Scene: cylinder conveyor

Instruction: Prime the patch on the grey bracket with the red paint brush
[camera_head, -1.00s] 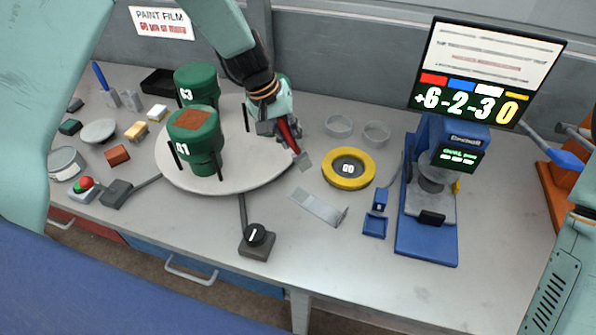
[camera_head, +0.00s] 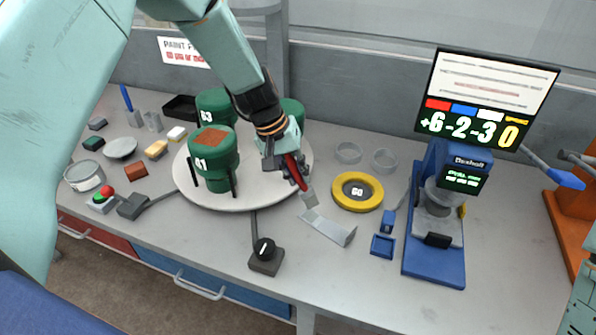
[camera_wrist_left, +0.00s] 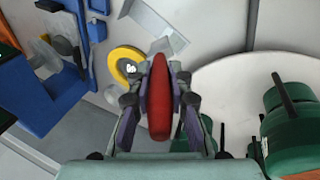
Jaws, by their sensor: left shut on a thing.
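My left gripper (camera_head: 284,172) is shut on the red paint brush (camera_head: 294,172), whose handle (camera_wrist_left: 159,97) fills the space between the fingers in the left wrist view. The brush tilts down to the right, and its grey tip (camera_head: 309,198) is at the upper left end of the grey bracket (camera_head: 329,228). I cannot tell whether the tip touches it. The bracket lies flat on the table with a bent-up end at the right. It also shows in the left wrist view (camera_wrist_left: 158,25). No patch can be made out on it.
A yellow ring (camera_head: 358,203) lies right of the brush. A round white turntable (camera_head: 262,190) with green cylinders (camera_head: 213,160) stands left. A black knob box (camera_head: 265,255) is in front. A blue press (camera_head: 433,265) and a small blue tray (camera_head: 383,246) stand right.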

